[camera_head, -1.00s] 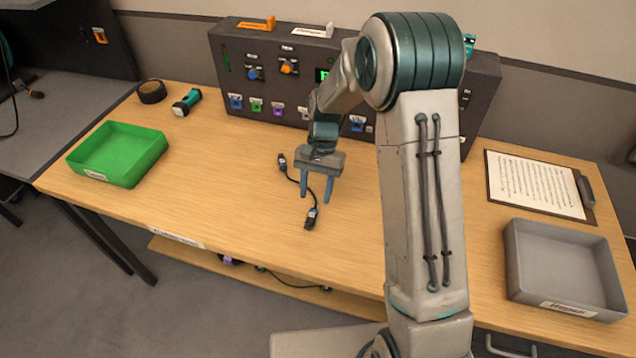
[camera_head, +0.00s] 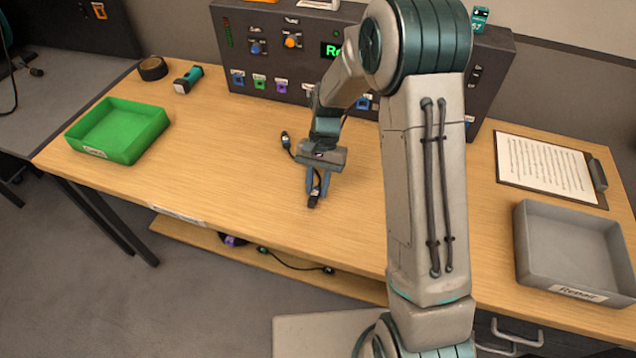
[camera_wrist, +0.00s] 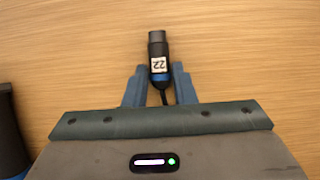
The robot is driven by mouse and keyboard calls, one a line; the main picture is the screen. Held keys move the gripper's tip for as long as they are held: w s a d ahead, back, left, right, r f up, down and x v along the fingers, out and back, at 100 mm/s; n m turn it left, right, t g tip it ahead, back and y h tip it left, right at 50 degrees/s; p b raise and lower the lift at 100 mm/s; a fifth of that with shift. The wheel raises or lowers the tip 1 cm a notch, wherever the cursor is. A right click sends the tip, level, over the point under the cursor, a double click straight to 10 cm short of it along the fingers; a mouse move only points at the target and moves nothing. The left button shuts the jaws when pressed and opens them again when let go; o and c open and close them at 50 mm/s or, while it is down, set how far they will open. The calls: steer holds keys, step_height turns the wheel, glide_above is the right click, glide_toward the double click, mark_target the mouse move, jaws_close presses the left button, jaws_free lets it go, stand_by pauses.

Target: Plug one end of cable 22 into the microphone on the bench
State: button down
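Cable 22 lies on the wooden bench (camera_head: 235,165). One end, a black connector (camera_wrist: 158,47) with a blue band and a white "22" label, sits between the fingers of my gripper (camera_wrist: 158,82). It also shows in the head view (camera_head: 314,199). The fingers look closed against its sides. The cable runs back under my gripper, and its other end (camera_head: 286,138) lies up and left of the gripper. I cannot make out a microphone on the bench; my arm hides part of it. A dark cylindrical thing with blue (camera_wrist: 8,130) is cut off at the wrist view's left edge.
A dark rack (camera_head: 300,62) with coloured sockets stands at the back. A green tray (camera_head: 150,147) is at left, a grey tray (camera_head: 530,250) and clipboard (camera_head: 545,165) at right. Another cable is on the lower shelf (camera_head: 300,275).

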mark_target(318, 187)
steer(key=shift+r+p, duration=1.9)
steer(key=shift+r, duration=0.65)
steer(key=shift+f, duration=0.1)
